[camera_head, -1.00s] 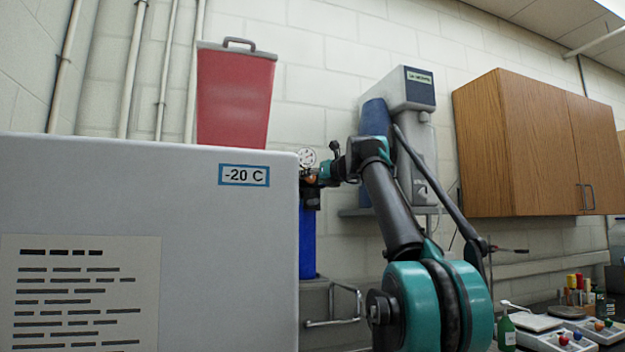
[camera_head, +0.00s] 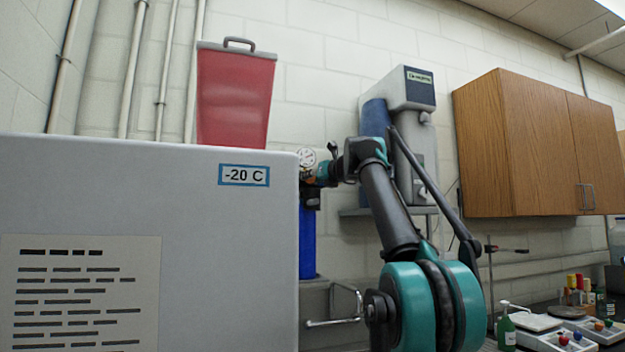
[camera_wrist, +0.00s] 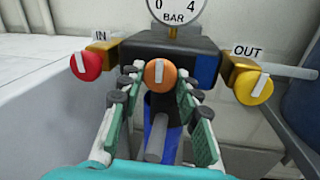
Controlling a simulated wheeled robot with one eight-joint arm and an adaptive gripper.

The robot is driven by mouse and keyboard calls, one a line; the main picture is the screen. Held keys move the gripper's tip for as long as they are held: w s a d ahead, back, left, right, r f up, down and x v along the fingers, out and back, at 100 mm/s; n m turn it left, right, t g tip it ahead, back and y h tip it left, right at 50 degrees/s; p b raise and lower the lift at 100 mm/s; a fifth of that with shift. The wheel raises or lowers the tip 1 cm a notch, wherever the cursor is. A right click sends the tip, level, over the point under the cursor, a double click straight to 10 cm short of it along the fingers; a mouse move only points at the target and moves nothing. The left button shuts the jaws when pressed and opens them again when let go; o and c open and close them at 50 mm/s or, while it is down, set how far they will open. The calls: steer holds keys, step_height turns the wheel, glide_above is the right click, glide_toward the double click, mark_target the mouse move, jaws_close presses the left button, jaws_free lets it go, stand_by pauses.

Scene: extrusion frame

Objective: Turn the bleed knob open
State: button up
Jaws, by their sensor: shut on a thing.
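An orange knob (camera_wrist: 160,73) with an upright white pointer line sits in the middle of a dark valve block (camera_wrist: 160,47) in the wrist view. No label for it is readable. A red knob (camera_wrist: 86,66) marked IN is to its left, and a yellow knob (camera_wrist: 253,87) marked OUT is to its right. My gripper (camera_wrist: 160,77) has its fingers on both sides of the orange knob and is shut on it. In the head view, my gripper (camera_head: 322,173) is at the valve assembly beside the gauge (camera_head: 306,158). Its fingertips are too small to make out there.
A grey freezer-like box (camera_head: 230,250) marked -20 C stands at the left, close to the valve. A blue cylinder (camera_head: 308,240) hangs below the valve. A red bin (camera_head: 235,100) stands behind. A wooden cabinet (camera_head: 510,140) is on the right wall.

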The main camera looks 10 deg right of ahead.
steer(key=n, duration=0.4)
steer(key=shift+r+g+h, duration=0.1)
steer(key=shift+g+h, duration=0.2)
steer(key=n, duration=0.4)
steer(key=shift+n+h, duration=0.3)
steer(key=n+h, duration=0.1)
steer(key=n, duration=0.3)
steer(key=shift+r+g, duration=0.1)
steer(key=shift+g, duration=0.2)
steer(key=shift+a+n+h, duration=0.1)
steer(key=shift+n+h, duration=0.5)
steer(key=shift+n, duration=1.1)
steer(key=o, duration=1.2)
steer(key=shift+c, duration=0.2)
